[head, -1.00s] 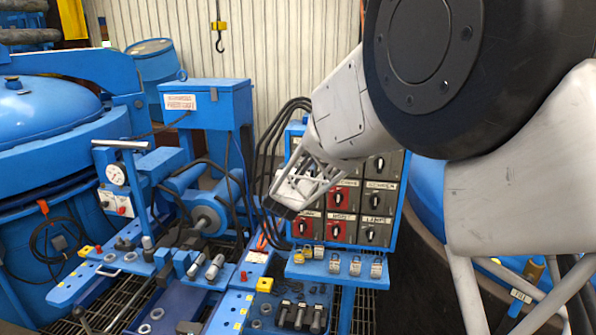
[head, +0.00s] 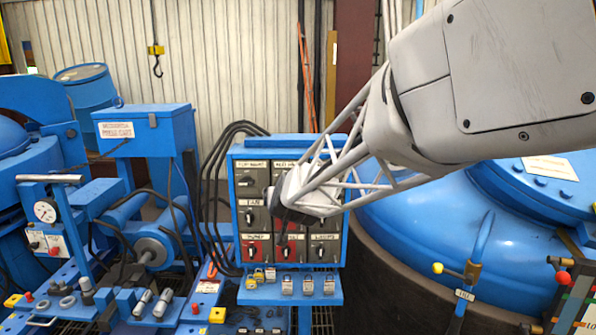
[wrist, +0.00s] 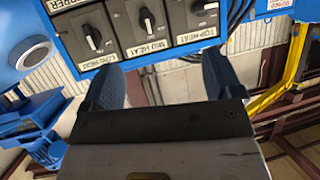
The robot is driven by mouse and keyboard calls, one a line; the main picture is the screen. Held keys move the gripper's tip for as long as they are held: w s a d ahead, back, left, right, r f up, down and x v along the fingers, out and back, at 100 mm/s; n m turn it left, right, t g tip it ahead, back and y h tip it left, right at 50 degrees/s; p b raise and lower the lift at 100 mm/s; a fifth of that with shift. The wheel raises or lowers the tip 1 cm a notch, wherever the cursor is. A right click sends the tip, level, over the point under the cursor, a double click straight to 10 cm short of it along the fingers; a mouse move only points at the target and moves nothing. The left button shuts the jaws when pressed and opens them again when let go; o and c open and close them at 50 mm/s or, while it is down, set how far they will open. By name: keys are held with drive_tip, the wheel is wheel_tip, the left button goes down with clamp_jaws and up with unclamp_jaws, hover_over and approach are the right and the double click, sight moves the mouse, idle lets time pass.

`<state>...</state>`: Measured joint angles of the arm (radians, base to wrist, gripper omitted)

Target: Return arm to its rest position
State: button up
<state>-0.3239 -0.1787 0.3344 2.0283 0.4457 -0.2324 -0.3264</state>
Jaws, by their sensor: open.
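My gripper (head: 285,198) is in front of the blue control panel (head: 236,215) in the head view. In the wrist view my gripper (wrist: 160,72) shows two dark fingers spread apart, with nothing between them. The panel (wrist: 88,62) also shows in the wrist view, tilted, with black rotary knobs beyond the fingertips. In the head view my arm comes in from the upper right, and its end hides some of the panel's switches. Whether the fingers touch the panel cannot be told from the head view.
Several padlocks (head: 287,285) sit on the ledge below the panel. A blue press cart (head: 150,130) with a gauge stands left. A large blue furnace vessel (head: 430,225) is right, beneath my arm. A yellow hook (head: 156,60) hangs by the back wall.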

drive_tip(key=s+d+f+g+h, duration=0.1)
drive_tip(key=s+d+g, duration=0.2)
drive_tip(key=s+d, duration=0.4)
drive_tip(key=s+d+f+m+g+h, duration=0.1)
drive_tip(key=s+d+g, duration=0.3)
drive_tip(key=s, duration=1.6)
drive_tip(key=s+d+f+m+g+h, duration=0.1)
drive_tip(key=s+d+f+g, duration=0.2)
drive_tip(key=s+d, duration=0.8)
drive_tip(key=s, duration=0.3)
drive_tip(key=shift+s+d+f+g, duration=0.15)
drive_tip(key=shift+f+g, duration=0.1)
drive_tip(key=shift+g, duration=0.05)
